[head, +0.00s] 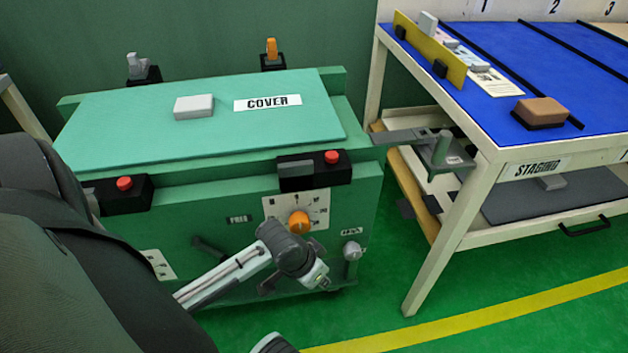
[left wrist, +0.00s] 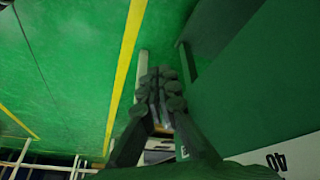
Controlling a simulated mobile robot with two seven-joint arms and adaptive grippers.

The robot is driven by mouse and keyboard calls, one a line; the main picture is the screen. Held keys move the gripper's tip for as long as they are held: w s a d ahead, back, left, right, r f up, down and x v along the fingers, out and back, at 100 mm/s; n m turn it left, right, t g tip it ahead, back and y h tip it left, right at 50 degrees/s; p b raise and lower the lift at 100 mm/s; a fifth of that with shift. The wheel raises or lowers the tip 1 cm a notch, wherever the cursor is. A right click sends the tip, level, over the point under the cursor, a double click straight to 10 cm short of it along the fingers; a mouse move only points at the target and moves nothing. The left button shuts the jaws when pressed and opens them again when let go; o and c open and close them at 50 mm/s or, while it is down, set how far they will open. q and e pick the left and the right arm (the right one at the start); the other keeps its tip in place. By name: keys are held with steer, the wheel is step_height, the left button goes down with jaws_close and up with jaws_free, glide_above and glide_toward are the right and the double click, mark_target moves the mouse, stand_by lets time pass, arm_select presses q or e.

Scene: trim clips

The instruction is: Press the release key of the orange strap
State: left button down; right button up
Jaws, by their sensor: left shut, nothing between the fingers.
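No full strap can be made out. A small orange upright piece (head: 272,48) stands on a black base at the cover's back edge. Two black boxes with red buttons sit at the front edge, one button at left (head: 124,183) and one at right (head: 332,157); no marking tells which belongs to the orange strap. My left gripper (head: 318,277) is in front of the green cabinet's front face, below the orange knob (head: 299,221) and apart from both buttons. Its fingers (left wrist: 160,78) are together and empty in the left wrist view. My right gripper does not show.
The green cover (head: 220,140) bears a grey block (head: 194,106). A grey clamp (head: 137,67) stands at the back left. A grey ball knob (head: 352,251) sticks out right of my gripper. The blue-topped staging table (head: 520,60) stands at right, with open floor before it.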

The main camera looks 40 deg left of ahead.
arm_select(q)
steer(key=shift+s+a+f+y, duration=0.25)
steer(key=shift+a+f, duration=0.15)
steer(key=shift+f, duration=0.1)
steer(key=shift+s+a+f+y, duration=0.15)
steer(key=shift+s+a+f, duration=0.1)
steer(key=shift+a+f, duration=0.2)
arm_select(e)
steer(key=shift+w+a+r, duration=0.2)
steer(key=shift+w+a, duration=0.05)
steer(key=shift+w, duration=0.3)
arm_select(q)
steer(key=shift+d, duration=0.1)
